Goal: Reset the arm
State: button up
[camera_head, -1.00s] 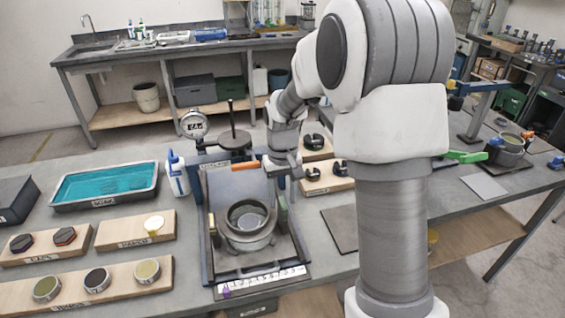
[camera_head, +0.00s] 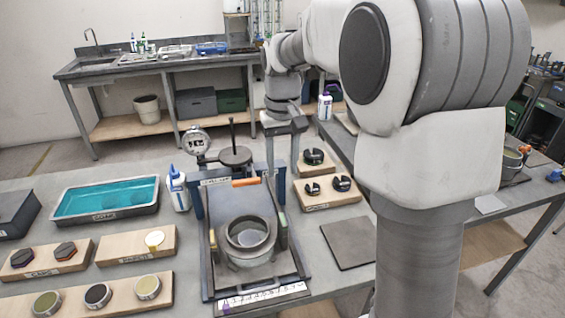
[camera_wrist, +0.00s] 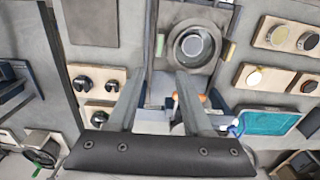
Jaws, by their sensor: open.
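My gripper (camera_head: 283,150) is raised above and just behind the metal lever frame, its fingers pointing down. In the wrist view my gripper (camera_wrist: 158,88) has its two grey fingers spread apart with nothing between them. The lever frame (camera_head: 207,240) stands on the bench with a grey plate and an orange-tipped handle (camera_head: 246,182) at its back. A round metal cup (camera_head: 250,255) sits on the frame, upright. The frame's cup (camera_wrist: 194,46) also shows in the wrist view, beyond the fingertips.
A dial gauge (camera_head: 197,141) and a white bottle (camera_head: 178,188) stand left of my gripper. A tray of teal liquid (camera_head: 105,215) and wooden boards (camera_head: 137,257) with discs lie left of the frame. A board with black knobs (camera_head: 328,204) and a grey mat (camera_head: 348,242) lie right.

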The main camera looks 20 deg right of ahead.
jog(key=shift+s+r, duration=0.1)
jog(key=s+r+t, duration=0.3)
jog(key=s+t, duration=0.2)
jog(key=s, duration=1.8)
jog(key=shift+a+t, duration=0.3)
jog(key=shift+a, duration=0.05)
